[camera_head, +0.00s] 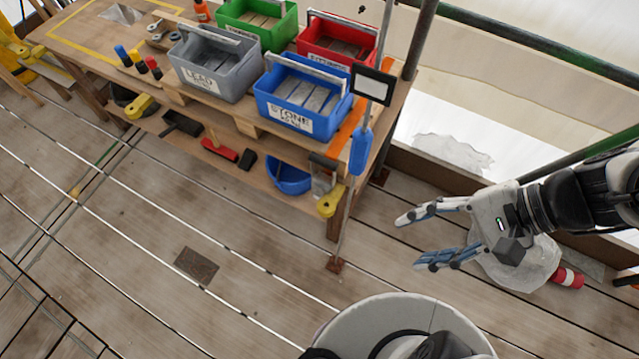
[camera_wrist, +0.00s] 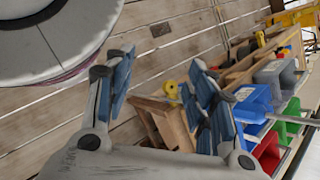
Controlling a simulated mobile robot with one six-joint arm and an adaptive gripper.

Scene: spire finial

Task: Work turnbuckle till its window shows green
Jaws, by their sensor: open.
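A thin upright rod with a blue sleeve (camera_head: 361,152) stands at the front right corner of the workbench in the head view; it looks like the turnbuckle, but I cannot be sure. A small black-framed pale panel (camera_head: 373,85) sits on it above the sleeve. No green shows on the panel. My gripper (camera_head: 409,242) is open and empty, to the right of and below the sleeve, apart from it, its fingers pointing left. In the wrist view my gripper (camera_wrist: 162,75) has its fingers spread with nothing between them. The rod is not clearly seen there.
The wooden workbench (camera_head: 225,125) holds a grey bin (camera_head: 215,85), a blue bin (camera_head: 300,100), a green bin (camera_head: 255,28) and a red bin (camera_head: 338,45). A dark scaffold pole (camera_head: 420,40) stands behind the rod. The plank floor (camera_head: 130,220) is mostly clear.

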